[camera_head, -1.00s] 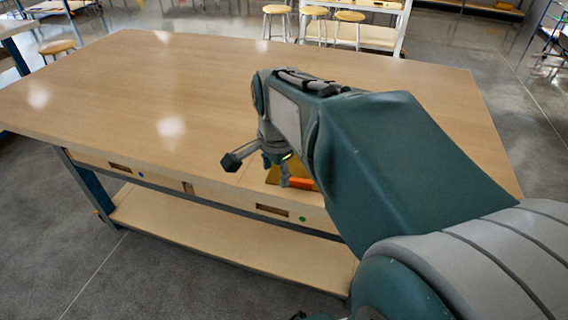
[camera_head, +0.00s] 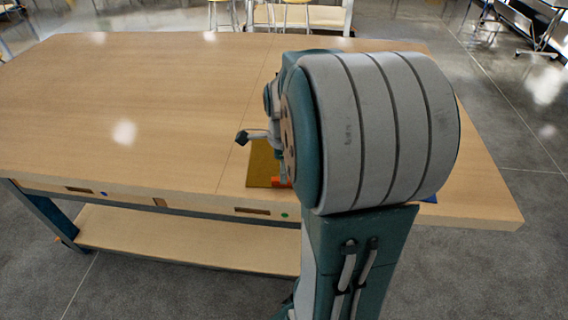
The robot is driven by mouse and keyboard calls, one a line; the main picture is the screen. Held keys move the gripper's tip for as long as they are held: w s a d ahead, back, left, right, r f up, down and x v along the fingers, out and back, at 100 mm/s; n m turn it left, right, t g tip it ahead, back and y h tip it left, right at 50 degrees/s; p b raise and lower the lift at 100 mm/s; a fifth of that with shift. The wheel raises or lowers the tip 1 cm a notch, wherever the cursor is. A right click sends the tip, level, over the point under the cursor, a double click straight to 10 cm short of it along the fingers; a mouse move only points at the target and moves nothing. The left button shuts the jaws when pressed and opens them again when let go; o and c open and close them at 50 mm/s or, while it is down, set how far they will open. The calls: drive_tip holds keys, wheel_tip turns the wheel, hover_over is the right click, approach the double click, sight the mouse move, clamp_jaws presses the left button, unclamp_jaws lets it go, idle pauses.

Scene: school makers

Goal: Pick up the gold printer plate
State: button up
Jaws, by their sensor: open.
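The gold printer plate (camera_head: 261,168) lies flat on the wooden table (camera_head: 150,110) near its front edge. Its right part is hidden behind my arm. An orange piece (camera_head: 279,181) shows at the plate's front right; I cannot tell whether it is part of the plate. My gripper (camera_head: 262,150) is open, at the plate in this view, with one dark fingertip showing to the left. The other finger is mostly hidden by my arm. I cannot tell whether my gripper touches the plate.
The table top left of the plate is bare. Drawers (camera_head: 240,208) run under the front edge above a lower shelf (camera_head: 180,240). A small bit of blue (camera_head: 430,199) shows at the table's front edge right of my arm. Stools (camera_head: 290,14) stand behind the table.

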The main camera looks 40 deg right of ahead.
wheel_tip(320, 180, down, 4)
drive_tip(key=shift+a+r, duration=0.15)
drive_tip(key=shift+r, duration=0.05)
drive_tip(key=shift+c, duration=0.3)
clamp_jaws()
drive_tip(key=shift+r, duration=0.1)
